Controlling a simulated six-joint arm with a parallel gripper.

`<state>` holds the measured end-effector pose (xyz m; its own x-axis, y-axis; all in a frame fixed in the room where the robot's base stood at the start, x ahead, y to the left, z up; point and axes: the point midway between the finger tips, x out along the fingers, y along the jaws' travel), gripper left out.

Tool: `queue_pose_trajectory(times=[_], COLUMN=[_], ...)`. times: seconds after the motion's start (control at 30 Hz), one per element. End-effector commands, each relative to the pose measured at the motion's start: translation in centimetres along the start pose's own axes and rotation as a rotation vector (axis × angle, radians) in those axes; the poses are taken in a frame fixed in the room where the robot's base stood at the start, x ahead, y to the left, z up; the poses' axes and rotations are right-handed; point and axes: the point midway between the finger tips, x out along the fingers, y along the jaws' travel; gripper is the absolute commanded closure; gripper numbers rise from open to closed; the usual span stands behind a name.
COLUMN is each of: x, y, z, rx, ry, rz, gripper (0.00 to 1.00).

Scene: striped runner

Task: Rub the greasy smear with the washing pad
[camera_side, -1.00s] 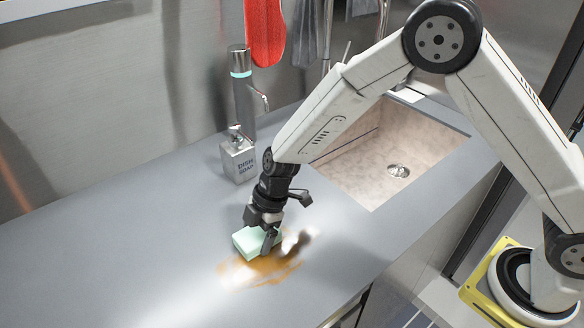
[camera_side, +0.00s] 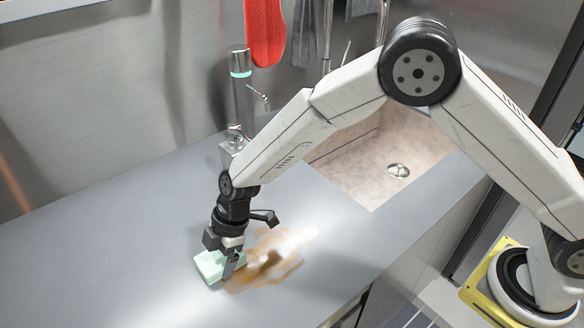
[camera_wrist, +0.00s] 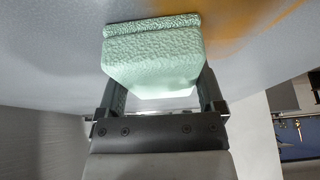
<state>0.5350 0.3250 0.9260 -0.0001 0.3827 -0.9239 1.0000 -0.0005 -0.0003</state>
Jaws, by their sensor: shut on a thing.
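A pale green washing pad (camera_side: 209,266) is held in my gripper (camera_side: 227,262), low at the counter surface. It also shows in the wrist view (camera_wrist: 152,50), between the two fingers of my gripper (camera_wrist: 163,88). The greasy smear (camera_side: 272,262) is an orange-brown patch on the grey counter, just right of the pad, with a pale streaky middle. In the wrist view the smear (camera_wrist: 235,25) lies at the top right, beside the pad. In the side view the pad is at the smear's left edge; I cannot tell whether it presses on the counter.
A sink (camera_side: 350,160) is set into the counter (camera_side: 110,240) behind and right of the smear. A dish soap bottle (camera_side: 232,146) stands behind my arm, partly hidden, near a dark tap (camera_side: 241,95). A red mitt (camera_side: 263,30) hangs at the back. The counter's left side is clear.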

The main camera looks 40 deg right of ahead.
Motion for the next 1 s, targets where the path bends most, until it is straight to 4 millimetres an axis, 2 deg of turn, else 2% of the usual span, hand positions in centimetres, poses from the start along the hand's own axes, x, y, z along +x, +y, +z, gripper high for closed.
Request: queue_pose_trajectory(times=[0.13, 0.23, 0.3, 1.0], x=[0.4, 0.2, -1.4, -6.6], y=[-0.1, -0.1, 0.0, 0.0], z=[-1.5, -1.7, -2.3, -4.4], rx=[-0.002, -0.001, -0.002, -0.001], ry=[0.001, 0.001, 0.002, 0.000], rz=[0.001, 0.000, 0.003, 0.001], gripper=[0.60, 0.60, 0.60, 0.60])
